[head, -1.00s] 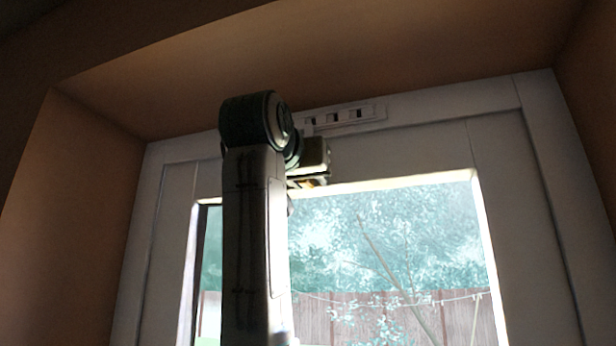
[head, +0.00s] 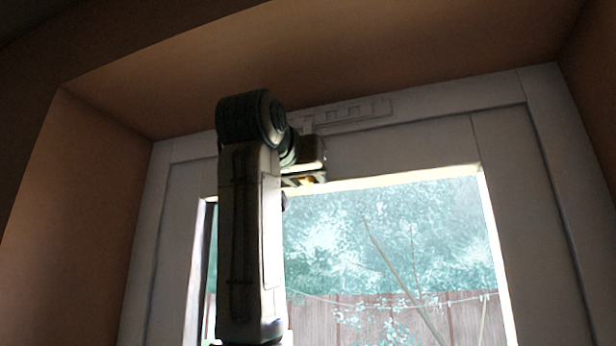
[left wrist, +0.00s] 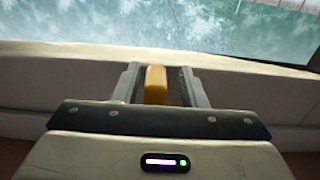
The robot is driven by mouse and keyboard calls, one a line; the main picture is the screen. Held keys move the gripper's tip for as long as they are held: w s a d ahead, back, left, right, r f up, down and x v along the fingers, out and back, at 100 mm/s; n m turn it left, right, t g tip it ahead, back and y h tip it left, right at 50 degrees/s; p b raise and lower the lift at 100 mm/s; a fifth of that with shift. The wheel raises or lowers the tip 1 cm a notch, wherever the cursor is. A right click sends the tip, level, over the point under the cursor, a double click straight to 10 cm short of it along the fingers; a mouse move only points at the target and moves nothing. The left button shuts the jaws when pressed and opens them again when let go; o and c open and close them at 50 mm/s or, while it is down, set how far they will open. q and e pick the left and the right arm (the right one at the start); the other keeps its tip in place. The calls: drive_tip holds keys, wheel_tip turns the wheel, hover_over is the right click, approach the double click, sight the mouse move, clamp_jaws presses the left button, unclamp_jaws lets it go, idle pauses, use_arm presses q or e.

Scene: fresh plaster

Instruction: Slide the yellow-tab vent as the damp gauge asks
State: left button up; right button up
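The yellow tab (left wrist: 156,85) stands between the two fingers of my left gripper (left wrist: 157,72) in the left wrist view. A narrow gap shows on each side of it, so the fingers are open around it. In the head view my left gripper (head: 304,180) is at the top of the window frame, with a small yellow patch at it. The vent (head: 350,113) is a pale slotted strip on the top rail. Its visible slots look pale, and its left end is hidden behind my arm. I see no damp gauge. My right gripper is not in view.
The window pane (head: 390,240) lies below the top rail, with a fence and branches outside. The plastered reveal (head: 330,55) closes in above, and its left wall (head: 75,210) stands at the side. The rail right of my gripper is clear.

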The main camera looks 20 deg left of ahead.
use_arm(q)
drive_tip(key=shift+a, duration=0.1)
drive_tip(key=shift+s, duration=0.1)
drive_tip(key=shift+s+f+b, duration=0.15)
drive_tip(key=shift+s+b, duration=0.1)
drive_tip(key=shift+b, duration=0.1)
drive_tip(key=s+b, duration=0.5)
drive_tip(key=s, duration=0.5)
drive_tip(key=shift+a+b, duration=0.2)
drive_tip(key=shift+b, duration=0.1)
